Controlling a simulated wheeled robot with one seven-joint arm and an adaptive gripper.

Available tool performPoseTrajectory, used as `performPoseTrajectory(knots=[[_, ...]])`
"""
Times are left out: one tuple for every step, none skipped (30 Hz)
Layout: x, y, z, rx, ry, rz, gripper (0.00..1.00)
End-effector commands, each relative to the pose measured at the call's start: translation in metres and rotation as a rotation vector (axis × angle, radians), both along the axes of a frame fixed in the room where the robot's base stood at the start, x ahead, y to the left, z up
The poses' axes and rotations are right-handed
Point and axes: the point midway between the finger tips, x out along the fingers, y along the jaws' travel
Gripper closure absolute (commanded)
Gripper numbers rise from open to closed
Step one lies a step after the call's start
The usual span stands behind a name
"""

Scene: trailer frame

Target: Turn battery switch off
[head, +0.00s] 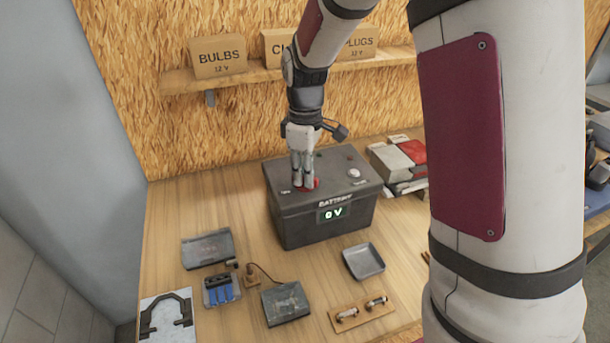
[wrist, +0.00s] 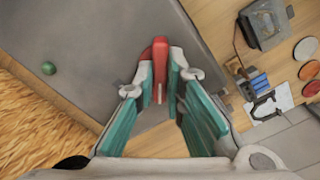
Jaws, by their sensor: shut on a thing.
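The dark grey battery box (head: 290,222) stands on the wooden bench, with "BATTERY" and a lit "0 V" display (head: 333,214) on its front. A red switch handle (head: 314,184) shows at the top of the box near its front edge, partly hidden by my gripper (head: 303,186). In the wrist view, the red switch handle (wrist: 160,62) stands between the fingertips of my gripper (wrist: 160,80), which is shut on it. Small labels by the switch are too small to read.
A pale round knob (head: 353,173) sits on the box top to the right. A shelf (head: 240,77) with labelled cartons runs behind. Trays, blue cells (head: 219,291) and a fuse board (head: 361,311) lie in front. Books (head: 392,160) lie to the right.

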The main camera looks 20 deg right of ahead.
Motion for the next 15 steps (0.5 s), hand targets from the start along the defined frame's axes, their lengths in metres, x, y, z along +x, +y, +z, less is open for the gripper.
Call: performPoseTrajectory(knots=[[0.0005,-0.0003,0.0006,0.0,-0.002,0.011,1.0],[0.0005,-0.0002,0.0006,0.0,-0.002,0.014,1.0],[0.0005,-0.0002,0.0006,0.0,-0.002,0.015,1.0],[0.0005,0.0,0.0006,0.0,-0.002,0.015,1.0],[0.0006,-0.0001,0.0006,0.0,-0.002,0.014,1.0],[0.0006,-0.0001,0.0006,0.0,-0.002,0.014,1.0],[0.0006,-0.0001,0.0006,0.0,-0.002,0.013,1.0],[0.0006,-0.0001,0.0006,0.0,-0.002,0.014,1.0],[0.0005,-0.0002,0.0006,0.0,-0.002,0.024,1.0],[0.0005,-0.0003,0.0006,0.0,-0.002,0.039,1.0],[0.0005,-0.0004,0.0007,0.0,-0.002,0.061,1.0],[0.0005,-0.0005,0.0007,0.001,-0.002,0.103,1.0],[0.0004,-0.0006,0.0008,0.001,-0.002,0.142,1.0],[0.0002,-0.0008,0.0009,0.001,-0.002,0.185,1.0],[0.0002,-0.0008,0.0009,0.0,-0.003,0.243,1.0]])
